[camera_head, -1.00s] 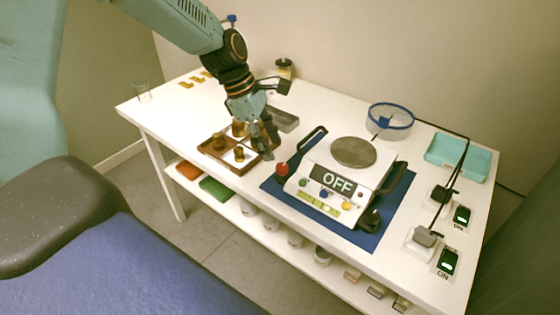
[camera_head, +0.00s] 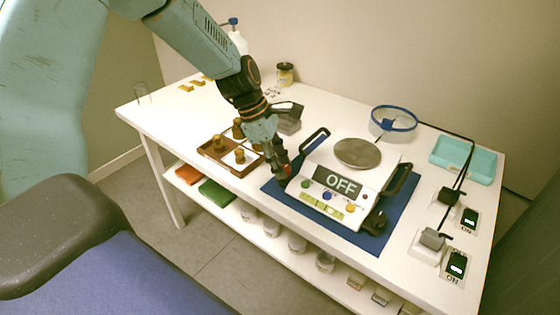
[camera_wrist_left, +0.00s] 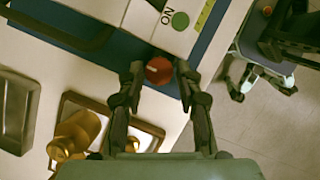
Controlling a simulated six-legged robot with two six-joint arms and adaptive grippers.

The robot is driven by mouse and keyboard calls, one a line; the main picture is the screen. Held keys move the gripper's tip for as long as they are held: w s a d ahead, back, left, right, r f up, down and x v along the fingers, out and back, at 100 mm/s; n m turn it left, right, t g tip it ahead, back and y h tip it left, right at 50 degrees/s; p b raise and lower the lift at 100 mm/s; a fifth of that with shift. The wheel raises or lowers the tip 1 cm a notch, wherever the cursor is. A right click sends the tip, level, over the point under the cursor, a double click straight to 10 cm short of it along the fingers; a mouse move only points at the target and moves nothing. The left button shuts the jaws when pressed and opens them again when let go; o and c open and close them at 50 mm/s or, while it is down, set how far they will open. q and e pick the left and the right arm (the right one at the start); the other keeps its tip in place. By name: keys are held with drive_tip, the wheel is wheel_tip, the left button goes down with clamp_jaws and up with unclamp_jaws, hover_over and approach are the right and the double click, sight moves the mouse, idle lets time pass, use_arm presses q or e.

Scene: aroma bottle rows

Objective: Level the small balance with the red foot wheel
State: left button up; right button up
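The small balance (camera_head: 378,182) has a round grey pan (camera_head: 357,152) and a display reading OFF, and stands on a blue mat (camera_head: 372,243). The red foot wheel (camera_wrist_left: 158,70) is at the balance's front left corner; in the head view it is mostly hidden by my gripper. A yellow-green level strip (camera_head: 322,206) is on the balance's front. My left gripper (camera_head: 282,172) is over that corner. In the left wrist view its open fingers (camera_wrist_left: 159,76) stand either side of the red wheel, with small gaps showing. My right gripper is not in view.
A brown tray (camera_head: 213,154) with brass weights is left of the balance. A blue-rimmed glass dish (camera_head: 393,120) stands behind it. A teal tray (camera_head: 464,160), plugs and lit switches (camera_head: 455,265) are on the right. The table's front edge runs close by.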

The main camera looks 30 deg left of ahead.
use_arm(q)
drive_tip(key=shift+w+d, duration=0.1)
drive_tip(key=c, duration=0.3)
clamp_jaws()
